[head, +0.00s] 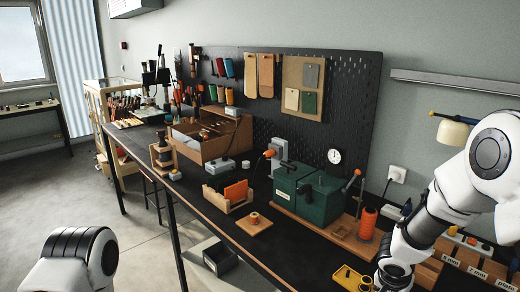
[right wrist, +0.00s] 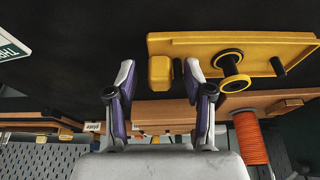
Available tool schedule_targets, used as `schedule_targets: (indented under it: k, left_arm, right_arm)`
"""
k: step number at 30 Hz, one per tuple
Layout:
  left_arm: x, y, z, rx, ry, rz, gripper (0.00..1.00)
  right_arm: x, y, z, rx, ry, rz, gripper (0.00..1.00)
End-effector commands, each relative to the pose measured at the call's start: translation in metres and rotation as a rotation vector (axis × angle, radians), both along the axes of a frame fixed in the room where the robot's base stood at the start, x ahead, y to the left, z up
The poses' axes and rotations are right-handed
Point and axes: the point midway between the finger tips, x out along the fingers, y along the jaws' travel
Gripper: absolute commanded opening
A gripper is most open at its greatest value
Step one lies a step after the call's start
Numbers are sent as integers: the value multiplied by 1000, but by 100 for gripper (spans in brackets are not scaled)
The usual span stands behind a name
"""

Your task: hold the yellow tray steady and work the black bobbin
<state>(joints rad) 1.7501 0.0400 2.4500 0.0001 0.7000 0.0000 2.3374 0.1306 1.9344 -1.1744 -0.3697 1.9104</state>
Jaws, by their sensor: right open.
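The yellow tray (head: 345,277) lies at the near edge of the bench in the head view, partly cut off. In the right wrist view the tray (right wrist: 190,42) fills the upper right. A black cylinder (right wrist: 229,65) with a yellow ring on its end stands on it, and a smaller black peg (right wrist: 278,67) stands farther right. I cannot tell for sure which is the bobbin. My right gripper (right wrist: 158,68) is open and empty, with a yellow block (right wrist: 160,73) on the tray showing between its fingertips. My left gripper is out of view.
A green box machine (head: 315,198) with an orange spool (head: 367,222) stands behind the tray. Labelled wooden bins (head: 470,262) are to the right. A wooden holder (head: 228,198) and a small wooden plate (head: 254,223) are to the left. The dark bench top between is bare.

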Motion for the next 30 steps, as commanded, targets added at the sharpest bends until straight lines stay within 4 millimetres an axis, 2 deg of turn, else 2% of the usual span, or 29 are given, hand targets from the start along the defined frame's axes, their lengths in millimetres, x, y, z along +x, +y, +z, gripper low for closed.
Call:
schedule_targets:
  k: [5,12,18,21,30]
  left_arm:
    - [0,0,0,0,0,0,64]
    - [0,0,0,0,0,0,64]
    - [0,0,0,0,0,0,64]
    - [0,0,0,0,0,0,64]
    - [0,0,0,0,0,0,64]
  right_arm:
    - [-2,4,16,-2,-4,1,52]
    - [-14,20,72,-3,-5,1,52]
    - [-22,30,106,-1,-1,-1,52]
    - [-24,32,112,-1,1,0,52]
    - [-24,32,112,0,2,1,52]
